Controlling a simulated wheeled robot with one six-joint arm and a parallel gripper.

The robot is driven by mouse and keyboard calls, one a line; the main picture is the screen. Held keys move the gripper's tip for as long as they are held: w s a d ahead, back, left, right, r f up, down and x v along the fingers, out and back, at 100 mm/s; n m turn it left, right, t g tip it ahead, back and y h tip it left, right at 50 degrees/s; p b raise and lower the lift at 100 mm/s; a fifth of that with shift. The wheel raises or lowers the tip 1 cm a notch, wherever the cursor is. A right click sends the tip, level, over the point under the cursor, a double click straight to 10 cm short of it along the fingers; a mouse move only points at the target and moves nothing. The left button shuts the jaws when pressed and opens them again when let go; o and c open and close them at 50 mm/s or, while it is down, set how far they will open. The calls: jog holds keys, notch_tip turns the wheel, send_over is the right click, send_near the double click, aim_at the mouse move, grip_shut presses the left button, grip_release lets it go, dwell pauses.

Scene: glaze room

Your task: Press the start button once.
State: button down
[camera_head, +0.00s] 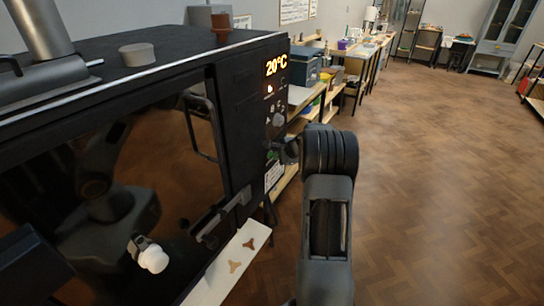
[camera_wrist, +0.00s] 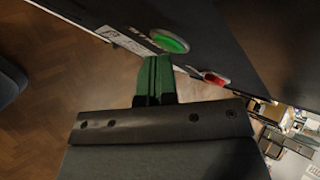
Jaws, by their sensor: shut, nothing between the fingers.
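A black kiln (camera_head: 236,105) with a lit "20°C" display (camera_head: 276,65) stands at the left in the head view. In the wrist view its panel carries a lit green round button (camera_wrist: 168,42) and a red round button (camera_wrist: 215,78); I cannot read which is labelled start. My gripper (camera_wrist: 157,60) is shut and empty, its green fingers together. The fingertips point at the panel just below the green button in the picture; I cannot tell whether they touch it. In the head view my wrist mostly hides my gripper and part of the panel.
Workbenches with boxes (camera_head: 306,70) line the wall behind. The wooden floor (camera_head: 440,170) at the right is clear.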

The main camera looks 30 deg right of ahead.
jog(key=shift+s+d, duration=0.1)
jog(key=shift+s, duration=0.05)
jog(key=shift+s+d+b, duration=0.3)
jog(key=shift+s+b, duration=0.1)
jog(key=shift+s, duration=0.2)
jog(key=shift+s, duration=0.1)
dwell(0.3)
jog(key=shift+s+d+b, duration=0.3)
jog(key=shift+s+d, duration=0.1)
jog(key=shift+s, duration=0.3)
jog(key=shift+s+d+b, duration=0.3)
jog(key=shift+s+d, duration=0.1)
jog(key=shift+s, duration=0.35)
jog(key=shift+s+d+b, duration=0.3)
jog(key=shift+s+d, duration=0.1)
jog(key=shift+s, duration=0.3)
